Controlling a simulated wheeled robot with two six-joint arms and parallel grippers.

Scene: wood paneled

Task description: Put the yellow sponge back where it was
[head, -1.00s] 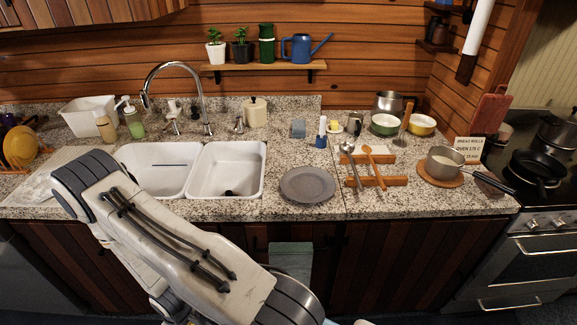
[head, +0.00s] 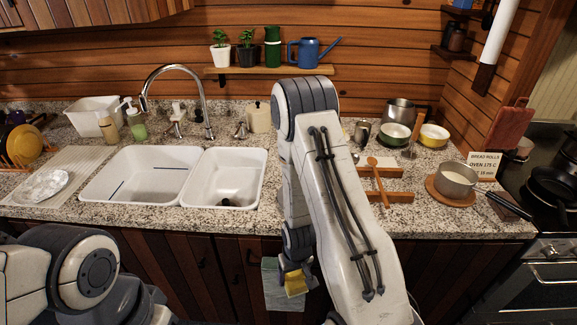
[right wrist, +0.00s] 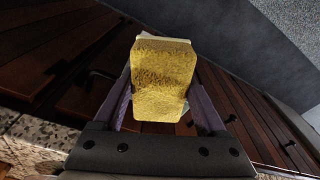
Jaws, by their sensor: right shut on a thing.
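The yellow sponge (head: 295,284) is held low in front of the cabinet fronts, below the counter edge, in the head view. It fills the middle of the right wrist view (right wrist: 163,82), with a pale layer along its far edge. My right gripper (head: 294,271) is shut on it, pointing down; its fingers show on both sides of the sponge in the right wrist view. My left arm shows at the lower left of the head view, but its gripper is out of sight. My right arm hides part of the counter right of the sink.
A white double sink (head: 222,178) is left of my right arm. A grey-green towel (head: 284,298) hangs behind the sponge. A silvery crumpled item (head: 43,187) lies on the drainboard (head: 85,165). Wooden rails (head: 388,197), bowls and a saucepan (head: 456,180) stand to the right.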

